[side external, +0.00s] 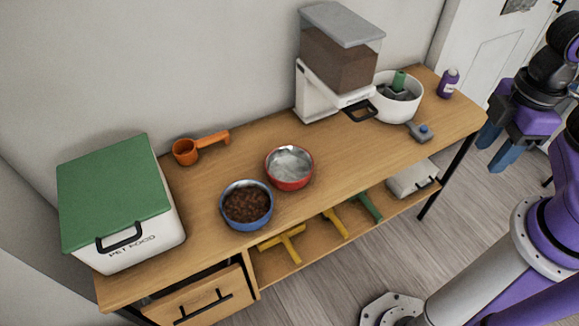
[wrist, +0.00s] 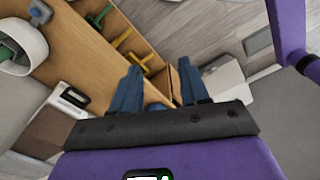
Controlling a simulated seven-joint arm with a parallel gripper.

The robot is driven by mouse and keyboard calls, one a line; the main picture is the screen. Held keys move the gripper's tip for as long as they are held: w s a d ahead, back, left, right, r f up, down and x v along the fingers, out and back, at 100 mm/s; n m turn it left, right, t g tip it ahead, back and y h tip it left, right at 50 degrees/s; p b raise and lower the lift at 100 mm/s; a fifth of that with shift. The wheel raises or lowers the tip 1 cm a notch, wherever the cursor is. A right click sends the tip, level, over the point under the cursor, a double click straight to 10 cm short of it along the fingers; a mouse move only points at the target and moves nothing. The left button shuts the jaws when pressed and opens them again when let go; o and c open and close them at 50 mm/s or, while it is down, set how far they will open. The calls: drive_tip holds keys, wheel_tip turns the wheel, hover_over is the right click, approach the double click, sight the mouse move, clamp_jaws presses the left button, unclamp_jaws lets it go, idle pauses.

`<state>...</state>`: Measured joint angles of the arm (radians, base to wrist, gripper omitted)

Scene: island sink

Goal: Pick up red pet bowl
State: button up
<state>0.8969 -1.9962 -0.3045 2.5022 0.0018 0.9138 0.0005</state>
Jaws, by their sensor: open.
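The red pet bowl (side external: 289,168) stands upright on the wooden table, with a shiny metal inside that looks empty. It touches or nearly touches the blue bowl (side external: 246,206) full of brown kibble at its lower left. My gripper (side external: 491,152) is open and empty, with its blue fingers past the right end of the table, far to the right of the red bowl. In the wrist view the open fingers (wrist: 159,66) have no object held between them. I cannot make out the red bowl in that view.
A food dispenser (side external: 338,60), a white pot (side external: 397,100), a small grey block with a blue knob (side external: 421,131) and a purple bottle (side external: 449,83) stand at the table's right. An orange scoop (side external: 190,150) and pet food box (side external: 120,205) are left. Yellow tools (side external: 283,243) lie below.

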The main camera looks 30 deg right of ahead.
drive_tip(key=w+a+f+m+g+y, duration=0.65)
drive_tip(key=w+a+m+y, duration=0.65)
drive_tip(key=m, duration=1.1)
drive_tip(key=w+d+f+m+t+h, duration=0.2)
drive_tip(key=w+d+f+m+t, duration=0.3)
drive_tip(key=f+m+t, duration=0.35)
drive_tip(key=w+d+f+m+t+h, duration=0.3)
drive_tip(key=w+d+f+m+t, duration=0.15)
drive_tip(key=f+m+t, duration=0.35)
drive_tip(key=m, duration=0.1)
approach(289, 150)
drive_tip(key=x, duration=0.4)
drive_tip(key=shift+w+a+f, duration=0.15)
drive_tip(key=shift+w+a, duration=0.05)
drive_tip(key=shift+w, duration=0.05)
